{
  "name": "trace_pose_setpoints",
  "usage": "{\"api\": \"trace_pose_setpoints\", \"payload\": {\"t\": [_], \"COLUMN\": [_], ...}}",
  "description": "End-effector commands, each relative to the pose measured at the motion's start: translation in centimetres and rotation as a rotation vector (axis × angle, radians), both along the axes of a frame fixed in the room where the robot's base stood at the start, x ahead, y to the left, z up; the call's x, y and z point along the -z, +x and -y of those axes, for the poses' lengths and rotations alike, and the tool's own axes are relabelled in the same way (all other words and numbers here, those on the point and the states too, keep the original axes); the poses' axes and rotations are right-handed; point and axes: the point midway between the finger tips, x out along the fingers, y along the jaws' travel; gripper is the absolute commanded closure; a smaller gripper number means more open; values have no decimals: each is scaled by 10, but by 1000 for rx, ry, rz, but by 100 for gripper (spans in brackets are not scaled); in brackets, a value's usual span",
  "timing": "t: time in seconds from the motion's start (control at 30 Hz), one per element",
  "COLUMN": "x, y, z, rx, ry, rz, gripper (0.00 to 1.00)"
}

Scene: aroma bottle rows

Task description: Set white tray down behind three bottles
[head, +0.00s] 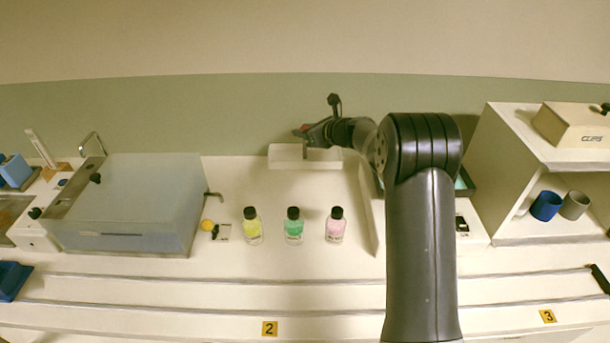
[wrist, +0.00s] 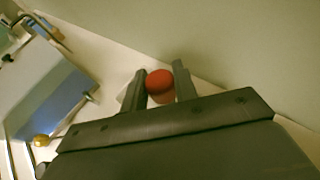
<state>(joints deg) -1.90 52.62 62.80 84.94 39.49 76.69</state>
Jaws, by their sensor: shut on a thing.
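The white tray (head: 282,158) is a shallow pale block near the back wall, behind the bottles in the head view. My gripper (head: 306,146) is at its upper edge and shut on it. I cannot tell whether the tray touches the counter. In the wrist view a round red thing (wrist: 160,85) shows between the fingers of my gripper (wrist: 163,82); whether it belongs to the tray is unclear. Three black-capped bottles stand upright in a row: yellow (head: 252,228), green (head: 293,228) and pink (head: 335,228). A sliver of white shows beside the left finger.
A grey-lidded box (head: 130,200) stands left of the bottles, with a small yellow ball (head: 207,225) beside it. A white shelf (head: 500,190) holding a blue cup (head: 546,205) and a grey cup (head: 574,205) stands at right. The counter between bottles and tray is clear.

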Motion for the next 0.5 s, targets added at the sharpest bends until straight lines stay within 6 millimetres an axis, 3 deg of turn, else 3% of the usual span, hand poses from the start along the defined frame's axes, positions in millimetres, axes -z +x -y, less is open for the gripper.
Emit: {"api": "trace_pose_setpoints", "payload": {"t": [0.2,0.5], "x": [41,76], "y": [0,0], "z": [0,0], "rx": [1,1], "ry": [1,1], "rz": [-5,-4], "gripper": [100,100]}}
